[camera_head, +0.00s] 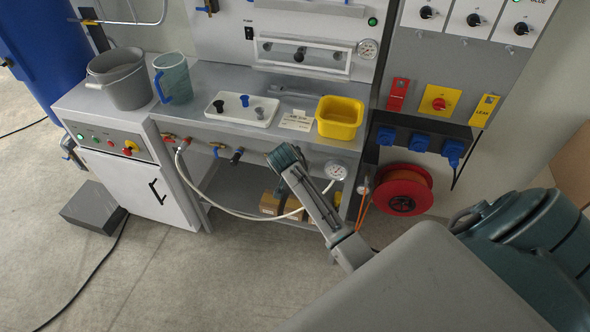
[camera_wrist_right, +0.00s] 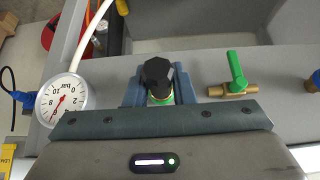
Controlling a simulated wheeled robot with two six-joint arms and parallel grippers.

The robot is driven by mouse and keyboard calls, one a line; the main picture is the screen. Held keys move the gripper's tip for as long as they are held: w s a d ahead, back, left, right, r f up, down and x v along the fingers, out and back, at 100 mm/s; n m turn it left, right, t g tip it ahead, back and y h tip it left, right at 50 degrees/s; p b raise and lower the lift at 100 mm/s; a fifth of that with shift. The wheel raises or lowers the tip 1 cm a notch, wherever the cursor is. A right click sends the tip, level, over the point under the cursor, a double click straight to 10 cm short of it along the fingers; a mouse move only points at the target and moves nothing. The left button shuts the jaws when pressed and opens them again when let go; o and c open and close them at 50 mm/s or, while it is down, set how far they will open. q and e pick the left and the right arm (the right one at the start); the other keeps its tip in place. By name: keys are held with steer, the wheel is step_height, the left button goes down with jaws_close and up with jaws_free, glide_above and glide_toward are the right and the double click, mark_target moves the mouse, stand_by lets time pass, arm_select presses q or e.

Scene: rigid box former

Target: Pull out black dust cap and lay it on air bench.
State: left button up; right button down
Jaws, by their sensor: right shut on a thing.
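The black dust cap (camera_wrist_right: 157,74) is a faceted black knob with a green ring under it, in the right wrist view. My right gripper (camera_wrist_right: 157,90) has its blue fingers on both sides of the cap and is shut on it. The cap appears to be still at its fitting on the front of the bench. In the head view my right arm reaches to the bench front, and its dark wrist end (camera_head: 285,157) hides the cap. The air bench (camera_head: 205,80) has a grey top. My left gripper is not in view.
On the bench top stand a grey bucket (camera_head: 118,80), a blue-grey jug (camera_head: 173,78), a white tray (camera_head: 228,114) with small knobs, a label card (camera_head: 297,121) and a yellow bin (camera_head: 340,117). A pressure gauge (camera_wrist_right: 62,99) and a green-handled valve (camera_wrist_right: 236,75) flank the cap.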

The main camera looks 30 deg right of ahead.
steer(key=shift+s+a, duration=0.3)
steer(key=shift+a, duration=0.05)
steer(key=shift+s+a+p, duration=1.15)
steer(key=shift+a+p, duration=0.25)
steer(key=shift+p, duration=0.1)
steer(key=a+r+n+y, duration=0.1)
steer(key=a+r+n, duration=0.2)
steer(key=r, duration=0.5)
steer(key=s+a+r+n+t+y, duration=0.1)
steer(key=a+r+n+y, duration=0.1)
steer(key=a+r, duration=0.4)
steer(key=s+a+r+n+t+y, duration=0.1)
steer(key=a+r+n, duration=0.4)
steer(key=r, duration=0.6)
steer(key=shift+s+r+y, duration=0.15)
steer(key=shift+r+y, duration=0.15)
steer(key=shift+y, duration=0.2)
